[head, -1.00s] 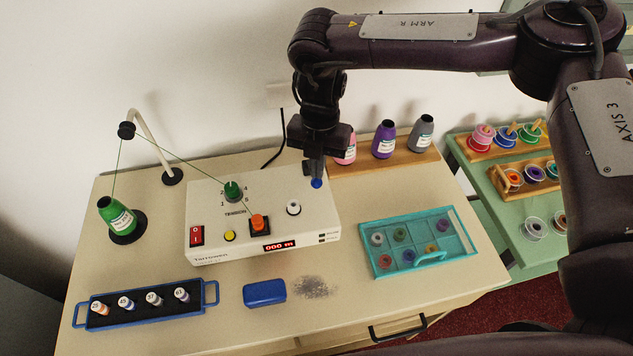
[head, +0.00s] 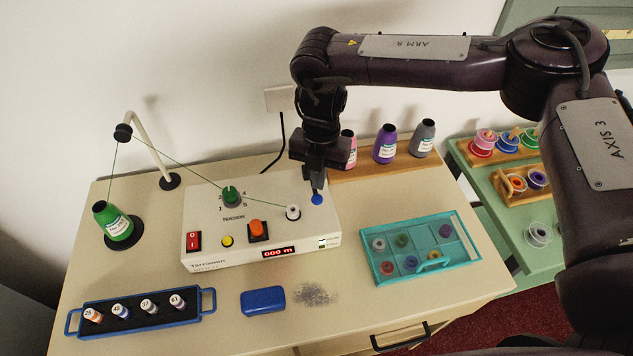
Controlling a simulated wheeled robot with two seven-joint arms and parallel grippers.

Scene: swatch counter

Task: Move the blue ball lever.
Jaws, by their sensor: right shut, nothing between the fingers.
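The blue ball lever (head: 317,200) is at the right end of the top of a white winding machine (head: 205,258). Its ball shows just below the fingertips of my right gripper (head: 316,188); its stem is hidden. My right gripper points down, shut with nothing between its fingers. The fingertips look at or very close to the ball, on its far side; I cannot tell whether they touch. My left gripper is not in view.
The machine also carries a green tension knob (head: 231,197), a white spindle (head: 293,212), an orange button (head: 257,229), a yellow button (head: 227,241) and a red switch (head: 193,241). Thread cones (head: 385,144) stand behind my gripper. A teal tray (head: 372,272) is at right.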

